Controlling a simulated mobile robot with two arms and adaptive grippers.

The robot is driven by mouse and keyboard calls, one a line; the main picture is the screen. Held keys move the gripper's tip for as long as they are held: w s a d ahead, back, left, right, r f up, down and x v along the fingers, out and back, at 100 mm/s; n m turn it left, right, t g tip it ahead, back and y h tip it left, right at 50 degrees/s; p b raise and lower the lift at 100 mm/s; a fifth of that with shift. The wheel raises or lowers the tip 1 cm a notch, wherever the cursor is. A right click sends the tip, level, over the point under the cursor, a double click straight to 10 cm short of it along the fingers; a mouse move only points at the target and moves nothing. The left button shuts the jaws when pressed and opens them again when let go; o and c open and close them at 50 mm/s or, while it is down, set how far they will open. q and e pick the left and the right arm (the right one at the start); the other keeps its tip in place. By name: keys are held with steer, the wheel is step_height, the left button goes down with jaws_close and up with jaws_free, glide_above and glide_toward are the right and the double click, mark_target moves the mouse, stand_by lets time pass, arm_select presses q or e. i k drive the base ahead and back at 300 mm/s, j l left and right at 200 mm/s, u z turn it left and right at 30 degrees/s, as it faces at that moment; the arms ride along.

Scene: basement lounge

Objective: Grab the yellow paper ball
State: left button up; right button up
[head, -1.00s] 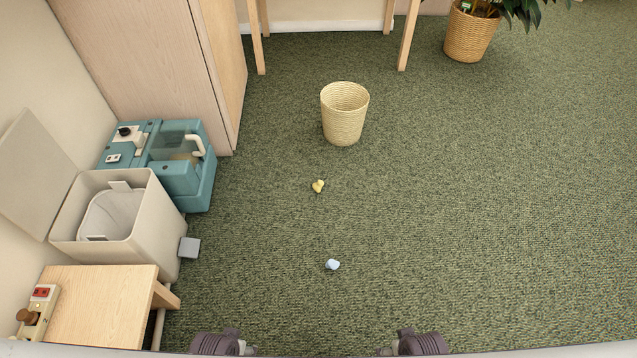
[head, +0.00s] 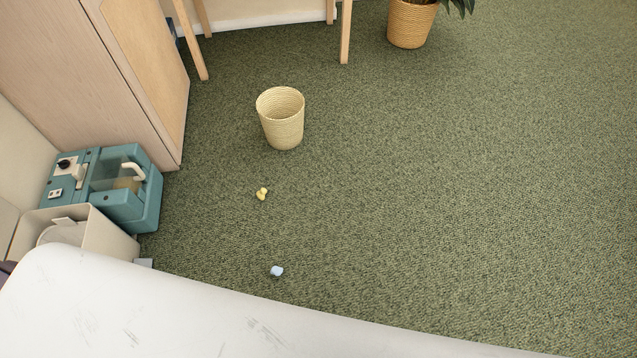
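The yellow paper ball (head: 262,194) is a small crumpled piece lying on the green carpet, left of the picture's middle in the head view. It lies just in front of a woven wastebasket (head: 283,120), apart from it. Nothing covers the ball. Neither of my grippers can be made out in the head view. A white, scuffed part of my own body covers the bottom of the picture.
A pale blue paper ball (head: 277,271) lies nearer on the carpet. A teal machine (head: 127,200) and a cream bin (head: 100,230) stand at left, beside a wooden cabinet (head: 150,70). A potted plant (head: 411,23) stands at the back. The carpet at right is clear.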

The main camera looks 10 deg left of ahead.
mark_target(261, 194)
steer(key=i+l+z, duration=0.65)
steer(key=i, duration=0.2)
steer(key=i+u, duration=0.45)
steer(key=i+l+u, duration=0.15)
steer(key=i+u, duration=0.3)
steer(key=k, duration=0.1)
